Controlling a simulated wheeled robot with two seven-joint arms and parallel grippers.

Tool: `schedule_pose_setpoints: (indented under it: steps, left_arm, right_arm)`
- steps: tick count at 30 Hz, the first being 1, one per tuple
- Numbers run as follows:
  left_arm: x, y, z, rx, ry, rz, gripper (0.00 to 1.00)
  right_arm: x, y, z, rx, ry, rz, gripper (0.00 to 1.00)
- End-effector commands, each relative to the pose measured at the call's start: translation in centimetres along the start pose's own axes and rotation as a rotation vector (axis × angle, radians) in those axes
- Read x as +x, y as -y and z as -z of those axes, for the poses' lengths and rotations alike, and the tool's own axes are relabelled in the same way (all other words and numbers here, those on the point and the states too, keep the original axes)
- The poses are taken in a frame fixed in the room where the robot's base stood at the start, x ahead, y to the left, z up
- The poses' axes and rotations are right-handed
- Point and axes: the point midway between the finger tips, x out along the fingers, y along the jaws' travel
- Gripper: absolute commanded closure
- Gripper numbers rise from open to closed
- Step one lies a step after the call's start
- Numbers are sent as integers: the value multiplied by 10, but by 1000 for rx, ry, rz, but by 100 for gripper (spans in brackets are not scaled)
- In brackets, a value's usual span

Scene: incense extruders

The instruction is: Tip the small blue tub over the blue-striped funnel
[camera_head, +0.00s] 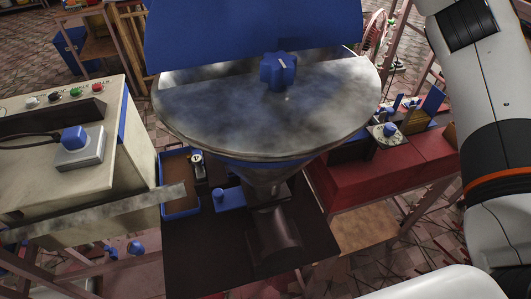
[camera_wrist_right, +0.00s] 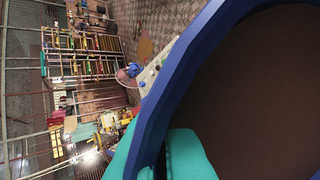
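In the head view the wide grey metal funnel (camera_head: 220,110) fills the upper middle, with a thin blue band under its rim. A blue knob (camera_head: 278,72) and a large blue panel (camera_head: 255,30) stand at its back. In the right wrist view a blue tub (camera_wrist_right: 180,75) fills the right side, with a brown inside. The teal fingers of my right gripper (camera_wrist_right: 168,150) are at its rim, one outside and one inside, and seem shut on the wall. The tub and right gripper are outside the head view; only my right arm shows at its right. My left gripper is not in view.
A cream control box (camera_head: 60,155) with coloured buttons stands left of the funnel. Below the funnel are a dark table (camera_head: 185,255) and a blue-edged tray (camera_head: 180,210). A red bench (camera_head: 380,170) stands at the right.

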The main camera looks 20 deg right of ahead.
Motion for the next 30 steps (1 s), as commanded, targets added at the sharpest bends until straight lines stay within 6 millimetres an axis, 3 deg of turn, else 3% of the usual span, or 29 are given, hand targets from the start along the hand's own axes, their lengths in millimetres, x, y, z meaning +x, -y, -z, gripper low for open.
schedule_pose_setpoints:
  steps: [4, 17, 30]
  left_arm:
    - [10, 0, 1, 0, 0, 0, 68]
    - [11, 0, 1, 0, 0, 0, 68]
    - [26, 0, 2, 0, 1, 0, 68]
  right_arm:
    - [-3, 2, 0, 0, 3, -33, 100]
    - [-5, 1, 1, 0, 3, -45, 100]
    - [-16, 1, 1, -1, 6, -128, 100]
